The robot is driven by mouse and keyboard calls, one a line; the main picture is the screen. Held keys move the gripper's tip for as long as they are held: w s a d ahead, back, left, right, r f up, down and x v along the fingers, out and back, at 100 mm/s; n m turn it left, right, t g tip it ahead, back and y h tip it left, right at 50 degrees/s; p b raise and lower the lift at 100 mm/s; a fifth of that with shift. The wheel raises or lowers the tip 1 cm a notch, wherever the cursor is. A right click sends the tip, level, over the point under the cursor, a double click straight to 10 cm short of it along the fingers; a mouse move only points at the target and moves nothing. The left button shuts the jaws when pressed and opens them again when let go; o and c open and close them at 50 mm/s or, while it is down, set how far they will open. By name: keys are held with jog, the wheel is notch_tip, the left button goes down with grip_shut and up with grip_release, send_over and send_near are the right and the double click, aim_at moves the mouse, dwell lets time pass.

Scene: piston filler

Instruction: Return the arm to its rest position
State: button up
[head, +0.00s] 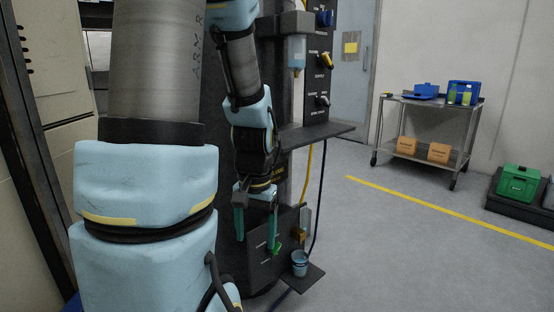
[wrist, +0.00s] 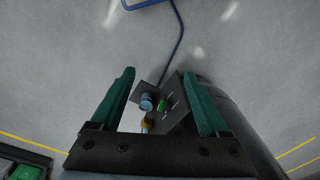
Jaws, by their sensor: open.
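My gripper (head: 257,238) hangs below my arm in front of the dark piston filler (head: 268,262), its two green fingers spread with nothing between them. In the wrist view my gripper (wrist: 165,100) is also open, fingers apart. Beyond the fingers the wrist view shows a green part (wrist: 163,105) on the filler's dark panel and a small blue cup (wrist: 146,102). In the head view the cup (head: 300,264) stands on a low plate to the right of the gripper. My arm reaches down from the upper left and hides part of the machine.
A dark shelf (head: 315,134) juts from the filler above the cup, to the right of my arm. Yellow and blue hoses run down beside it. A metal cart (head: 428,130) with blue bins stands at the back wall. A green case (head: 518,183) sits at far right. Open floor lies between.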

notch_tip(320, 180, up, 28)
jog(key=s+a+n+t+p, duration=0.1)
jog(key=a+n+p, duration=0.1)
jog(key=p, duration=2.3)
jog(key=shift+n+p, duration=0.3)
jog(key=shift+p, duration=0.1)
jog(key=shift+s, duration=0.1)
